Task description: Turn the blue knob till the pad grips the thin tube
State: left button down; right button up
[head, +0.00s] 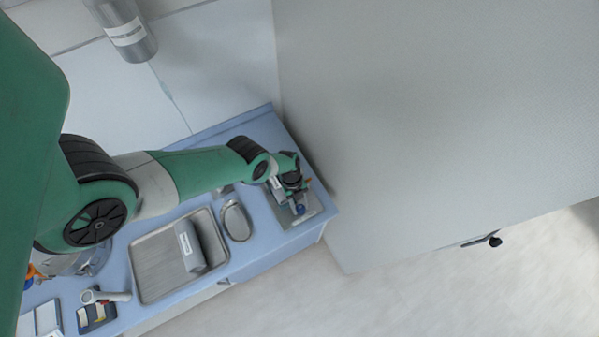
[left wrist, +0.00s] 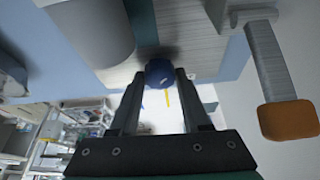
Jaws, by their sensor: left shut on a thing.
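The blue knob (left wrist: 158,72) shows in the left wrist view between the tips of my left gripper (left wrist: 160,77), which is shut on it. In the head view my left gripper (head: 291,186) is over a small device on a grey plate (head: 284,214) at the right end of the blue counter. A blue part (head: 299,210) shows there just below the gripper. I cannot make out the pad or the thin tube in either view, nor whether they touch. My right gripper is not in view.
An orange block on a grey bar (left wrist: 290,119) sticks out right of my fingers, and a grey cylinder (left wrist: 88,30) is at upper left. On the counter (head: 255,262) are a metal tray (head: 150,275) with a grey cylinder and an oval dish (head: 236,221). A large pale panel (head: 420,120) stands right.

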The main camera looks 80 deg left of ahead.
pick_arm(q)
jog(key=shift+m, duration=0.4)
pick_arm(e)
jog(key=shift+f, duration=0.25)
pick_arm(q)
jog(key=shift+c, duration=1.8)
grip_release()
